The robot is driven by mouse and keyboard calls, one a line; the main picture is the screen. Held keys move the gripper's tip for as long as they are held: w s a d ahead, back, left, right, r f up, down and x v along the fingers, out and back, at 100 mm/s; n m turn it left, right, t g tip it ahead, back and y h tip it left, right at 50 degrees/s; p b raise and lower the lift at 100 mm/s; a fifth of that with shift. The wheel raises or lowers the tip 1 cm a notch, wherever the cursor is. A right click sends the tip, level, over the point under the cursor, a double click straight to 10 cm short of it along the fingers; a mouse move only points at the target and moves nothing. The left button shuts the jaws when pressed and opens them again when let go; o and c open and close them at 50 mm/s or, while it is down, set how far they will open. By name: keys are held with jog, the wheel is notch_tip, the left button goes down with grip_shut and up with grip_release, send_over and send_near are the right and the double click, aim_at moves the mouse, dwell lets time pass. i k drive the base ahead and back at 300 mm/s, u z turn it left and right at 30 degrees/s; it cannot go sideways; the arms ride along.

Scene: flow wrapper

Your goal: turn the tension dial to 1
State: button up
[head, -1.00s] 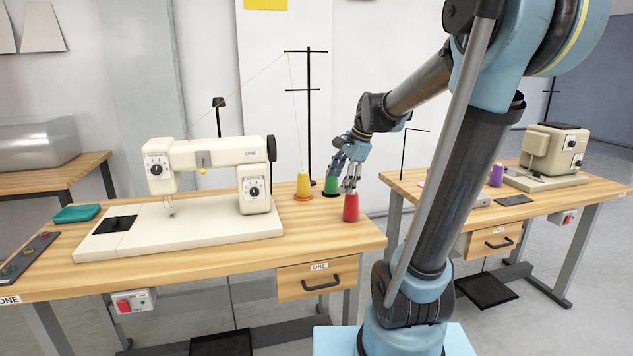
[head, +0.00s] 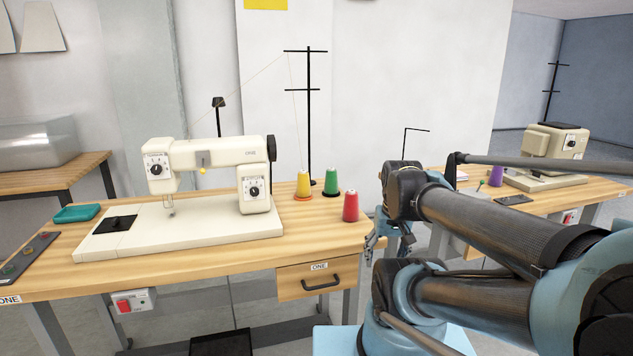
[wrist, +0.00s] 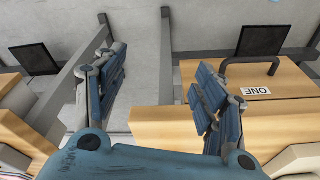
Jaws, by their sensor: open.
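A cream sewing machine (head: 220,164) stands on the left table in the head view. It has one white-and-black dial (head: 157,165) on its head at the left and another dial (head: 253,188) low on its right pillar. The numbers are too small to read, and I cannot tell which is the tension dial. My gripper (head: 373,246) hangs by the table's right end, apart from the machine and partly hidden by my arm. In the wrist view my gripper (wrist: 160,72) is open and empty, its blue fingers spread and pointing down past the table edge.
Yellow (head: 303,184), green (head: 331,180) and red (head: 350,206) thread cones stand right of the machine, near a black thread stand (head: 310,120). A drawer (head: 318,279) marked ONE is below. A second machine (head: 553,145) stands on the right table.

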aim_at(156, 169)
jog(key=u, duration=2.65)
jog(key=k, duration=0.15)
jog(key=u, duration=0.15)
